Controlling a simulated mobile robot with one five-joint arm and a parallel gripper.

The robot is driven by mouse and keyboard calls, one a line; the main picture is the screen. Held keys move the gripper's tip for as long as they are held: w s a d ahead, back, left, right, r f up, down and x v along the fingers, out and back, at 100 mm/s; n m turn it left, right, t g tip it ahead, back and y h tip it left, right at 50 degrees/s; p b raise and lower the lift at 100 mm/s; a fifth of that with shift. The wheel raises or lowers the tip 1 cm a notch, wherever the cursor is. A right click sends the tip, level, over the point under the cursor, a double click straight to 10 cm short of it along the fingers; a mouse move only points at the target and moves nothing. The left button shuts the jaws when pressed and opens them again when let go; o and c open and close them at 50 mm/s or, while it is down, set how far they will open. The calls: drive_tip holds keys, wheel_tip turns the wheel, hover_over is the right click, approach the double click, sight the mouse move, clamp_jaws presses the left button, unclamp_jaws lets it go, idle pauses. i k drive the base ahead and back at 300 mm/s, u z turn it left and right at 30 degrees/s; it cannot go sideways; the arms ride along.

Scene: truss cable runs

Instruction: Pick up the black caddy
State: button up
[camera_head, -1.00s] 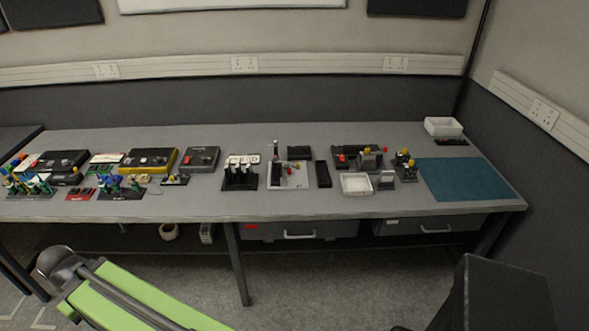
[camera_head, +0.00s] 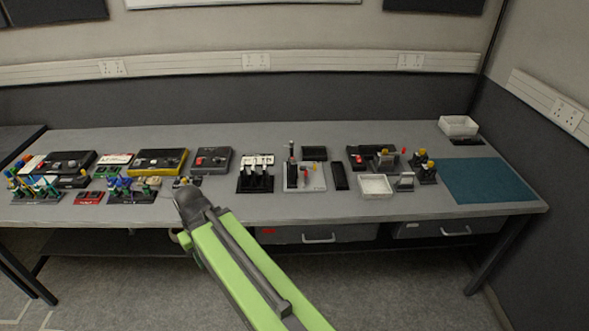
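Several black holders stand on the grey bench, and I cannot tell for sure which is the caddy. A black rack (camera_head: 256,181) with several upright pieces and white labels behind stands near the middle. A narrow black tray (camera_head: 340,177) lies to its right, and a small black open tray (camera_head: 315,153) lies farther back. My green arm rises from the bottom, its dark rounded joint in front of the bench's front edge. My gripper does not show, and nothing visible of my arm appears to touch these holders.
The grey bench (camera_head: 330,212) runs along the wall, with drawers (camera_head: 318,237) below. Boxes and coloured parts crowd its left. A white tray (camera_head: 376,185) stands right of middle, a blue mat (camera_head: 490,181) at the right, and a white bin (camera_head: 458,126) at the back right.

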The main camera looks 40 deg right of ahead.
sight(292, 178)
drive_tip(key=i, duration=1)
